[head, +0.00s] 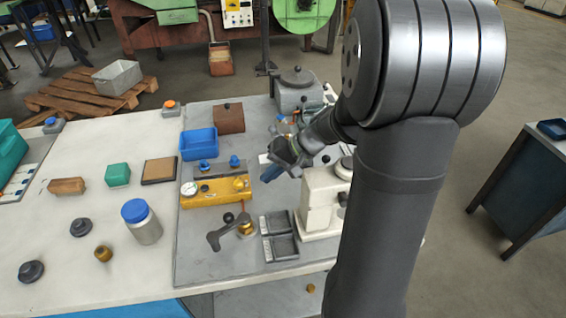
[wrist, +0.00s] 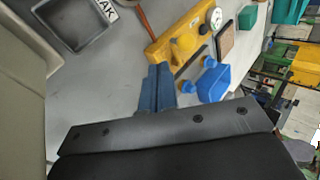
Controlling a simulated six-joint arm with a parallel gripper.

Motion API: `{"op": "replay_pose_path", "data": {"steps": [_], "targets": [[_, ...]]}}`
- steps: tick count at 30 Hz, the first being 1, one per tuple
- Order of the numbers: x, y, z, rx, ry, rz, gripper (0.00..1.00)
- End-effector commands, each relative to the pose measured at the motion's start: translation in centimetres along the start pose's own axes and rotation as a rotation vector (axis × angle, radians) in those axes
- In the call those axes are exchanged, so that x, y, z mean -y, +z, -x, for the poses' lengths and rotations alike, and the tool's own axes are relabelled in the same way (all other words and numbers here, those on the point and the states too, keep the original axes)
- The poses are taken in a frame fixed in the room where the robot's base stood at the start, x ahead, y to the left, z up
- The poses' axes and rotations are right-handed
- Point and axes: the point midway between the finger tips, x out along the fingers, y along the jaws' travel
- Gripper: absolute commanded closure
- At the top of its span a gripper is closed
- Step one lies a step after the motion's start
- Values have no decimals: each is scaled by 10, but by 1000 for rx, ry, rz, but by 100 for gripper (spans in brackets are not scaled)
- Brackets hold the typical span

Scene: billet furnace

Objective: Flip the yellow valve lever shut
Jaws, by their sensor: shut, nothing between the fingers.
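The yellow valve block (head: 213,193) lies on the grey bench mat, with a round white gauge at its left end. A small yellow lever or knob (head: 240,183) sits on its right end; its exact setting is too small to tell. In the wrist view the yellow block (wrist: 165,47) is beyond my fingers, with rounded yellow parts (wrist: 183,43) on it. My gripper (head: 271,173) is to the right of the block and apart from it. Its blue fingers (wrist: 155,85) are shut and empty.
Two blue knobs (head: 234,161) stand on a strip just behind the block, near a blue bin (head: 198,144). A dark crank handle (head: 228,232) and grey trays (head: 281,247) lie in front.

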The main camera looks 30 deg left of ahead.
Motion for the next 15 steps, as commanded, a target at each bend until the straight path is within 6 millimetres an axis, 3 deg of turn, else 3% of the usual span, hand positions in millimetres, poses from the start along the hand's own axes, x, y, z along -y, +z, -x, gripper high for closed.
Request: {"op": "replay_pose_path", "data": {"steps": [1, 6, 15], "targets": [[0, 2, -12, 6, 1, 0, 100], [16, 1, -29, 3, 1, 3, 100], [24, 1, -40, 0, 0, 1, 100]]}}
